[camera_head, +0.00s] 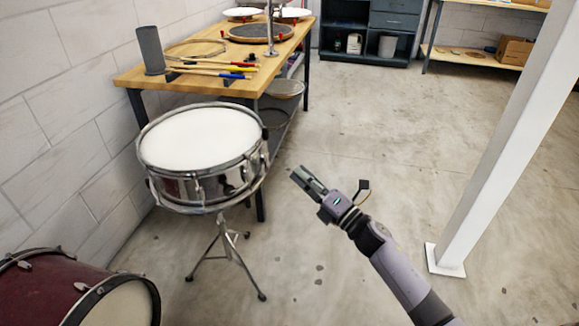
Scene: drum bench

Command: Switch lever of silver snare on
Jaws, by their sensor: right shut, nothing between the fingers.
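The silver snare (215,188) has a shiny metal shell and a white top head, and stands on a three-legged chrome stand (225,245) at the left of the head view. Small fittings show on the right side of its shell, but they are too small to tell which is the lever. My right gripper (297,172) is shut and empty. It is in the air to the right of the snare, apart from it, with its fingertips pointing up and left toward the drum. My left gripper is not in view.
A wooden workbench (130,78) with sticks and drum parts stands behind the snare. A dark red drum (40,290) is at the lower left. A white post (505,150) rises on the right.

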